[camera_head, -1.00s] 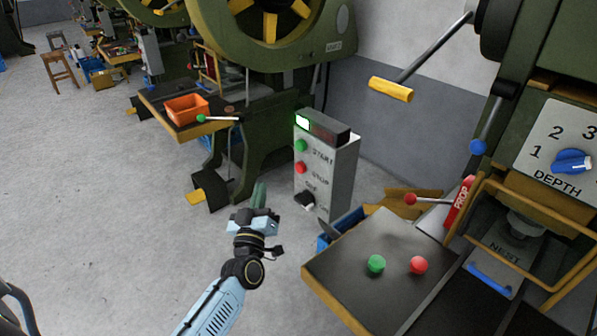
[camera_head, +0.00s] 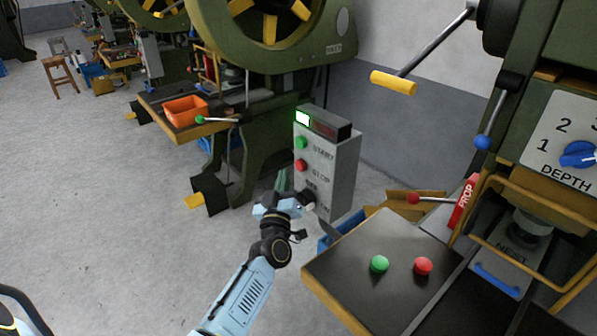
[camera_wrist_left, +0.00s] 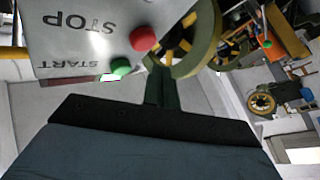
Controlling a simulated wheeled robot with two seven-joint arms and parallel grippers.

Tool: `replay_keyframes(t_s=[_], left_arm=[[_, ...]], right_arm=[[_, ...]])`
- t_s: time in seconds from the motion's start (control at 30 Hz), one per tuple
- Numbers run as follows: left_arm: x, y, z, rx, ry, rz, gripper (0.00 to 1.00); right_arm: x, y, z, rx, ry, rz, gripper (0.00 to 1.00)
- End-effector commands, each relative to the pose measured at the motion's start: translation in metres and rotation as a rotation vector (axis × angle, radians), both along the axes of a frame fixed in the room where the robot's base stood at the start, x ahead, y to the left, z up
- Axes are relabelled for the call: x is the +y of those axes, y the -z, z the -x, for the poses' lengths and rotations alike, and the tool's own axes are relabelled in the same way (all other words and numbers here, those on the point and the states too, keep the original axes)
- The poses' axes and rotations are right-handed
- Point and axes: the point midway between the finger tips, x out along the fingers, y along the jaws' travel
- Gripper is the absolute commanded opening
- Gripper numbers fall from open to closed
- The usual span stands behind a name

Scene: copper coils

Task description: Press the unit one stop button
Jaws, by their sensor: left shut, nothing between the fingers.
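The control box (camera_head: 333,165) is a grey upright box with a dark top that has a lit green-white lamp. Its front carries a green START button (camera_head: 301,142), a red STOP button (camera_head: 301,165) below it, and a dark switch lower down. My left gripper (camera_head: 283,179) is shut and empty, pointing up just left of the box front, below the STOP button. In the left wrist view the panel appears upside down, with the STOP button (camera_wrist_left: 143,38) and START button (camera_wrist_left: 121,66) near my fingers (camera_wrist_left: 160,86). I cannot tell any contact. My right gripper is out of view.
A bench (camera_head: 325,275) with another green and red button stands in front, right of my left arm. A green press with a yellow-spoked wheel and an orange bin (camera_head: 186,111) is behind. A red-knobbed lever (camera_head: 413,198) is at right.

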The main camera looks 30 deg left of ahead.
Motion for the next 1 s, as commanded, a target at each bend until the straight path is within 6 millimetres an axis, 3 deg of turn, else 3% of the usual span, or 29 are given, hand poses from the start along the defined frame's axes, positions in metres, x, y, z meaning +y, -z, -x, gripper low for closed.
replay_keyframes(t_s=[0.23,1.0], left_arm=[[-0.0056,-0.0008,-0.0131,0.0,0.001,0.0,0.0],[-0.0056,-0.0008,-0.0134,0.0,0.001,-0.001,0.0]], right_arm=[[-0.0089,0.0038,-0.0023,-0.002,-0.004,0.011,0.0],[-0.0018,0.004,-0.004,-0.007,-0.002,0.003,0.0]])
